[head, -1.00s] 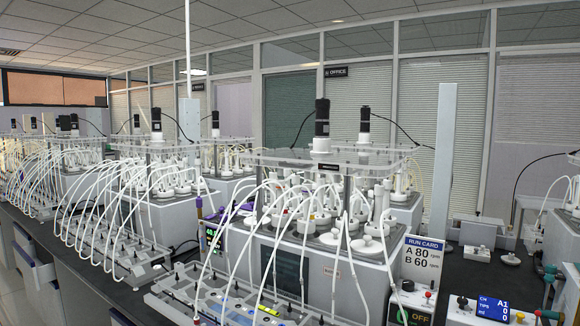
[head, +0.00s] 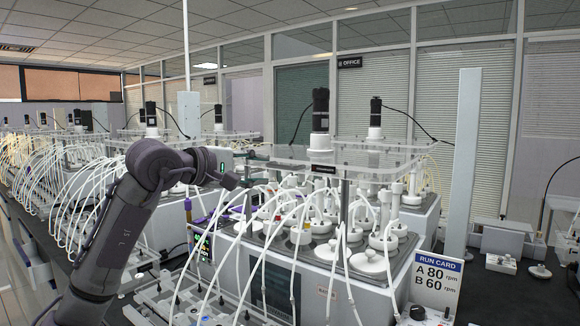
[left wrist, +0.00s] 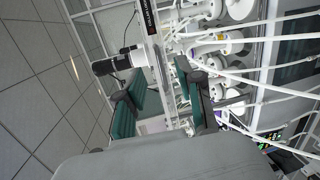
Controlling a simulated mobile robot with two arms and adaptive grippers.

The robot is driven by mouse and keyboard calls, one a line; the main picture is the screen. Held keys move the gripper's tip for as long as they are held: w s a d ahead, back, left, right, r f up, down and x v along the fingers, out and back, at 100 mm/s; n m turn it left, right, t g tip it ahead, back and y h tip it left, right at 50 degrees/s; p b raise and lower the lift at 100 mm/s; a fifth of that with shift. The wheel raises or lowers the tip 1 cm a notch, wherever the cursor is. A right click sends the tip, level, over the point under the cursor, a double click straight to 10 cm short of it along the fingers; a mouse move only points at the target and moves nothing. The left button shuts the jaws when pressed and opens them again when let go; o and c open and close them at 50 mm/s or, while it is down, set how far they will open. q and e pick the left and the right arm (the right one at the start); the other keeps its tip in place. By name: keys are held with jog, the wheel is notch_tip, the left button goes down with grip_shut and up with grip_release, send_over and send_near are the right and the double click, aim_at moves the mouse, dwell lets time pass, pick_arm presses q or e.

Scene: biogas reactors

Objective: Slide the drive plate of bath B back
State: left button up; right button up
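The nearest bath (head: 335,265) is a grey box with several white-capped bottles on top. Its clear drive plate (head: 285,162) lies level above the bottles, carrying a black and white motor (head: 320,118). I cannot read a letter marking this bath as B. My left gripper (head: 236,178) is at the left end of this plate. In the left wrist view, my left gripper (left wrist: 160,72) has its two green-padded fingers apart, with the plate's edge (left wrist: 158,62) showing between them. Whether a finger touches the plate is unclear. My right gripper is not in view.
White tubes (head: 250,235) arch from the bottles to a row of units in front. Another bath with a motor (head: 375,118) stands behind. The dark bench at right has bare room.

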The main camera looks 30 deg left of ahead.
aim_at(279, 167)
pick_arm(q)
jog(key=w+p, duration=0.1)
jog(key=w, duration=0.2)
jog(key=w+a+y+p, duration=0.1)
jog(key=w+p, duration=0.1)
jog(key=w, duration=0.2)
jog(key=w+a+f+y+p, duration=0.1)
jog(key=w, duration=0.3)
jog(key=shift+a, duration=0.25)
jog(key=shift+w+f+p, duration=0.3)
jog(key=shift+w+f, duration=0.05)
jog(key=shift+w, duration=0.4)
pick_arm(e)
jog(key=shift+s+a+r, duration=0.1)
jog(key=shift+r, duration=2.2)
pick_arm(q)
jog(key=shift+c, duration=0.2)
grip_shut()
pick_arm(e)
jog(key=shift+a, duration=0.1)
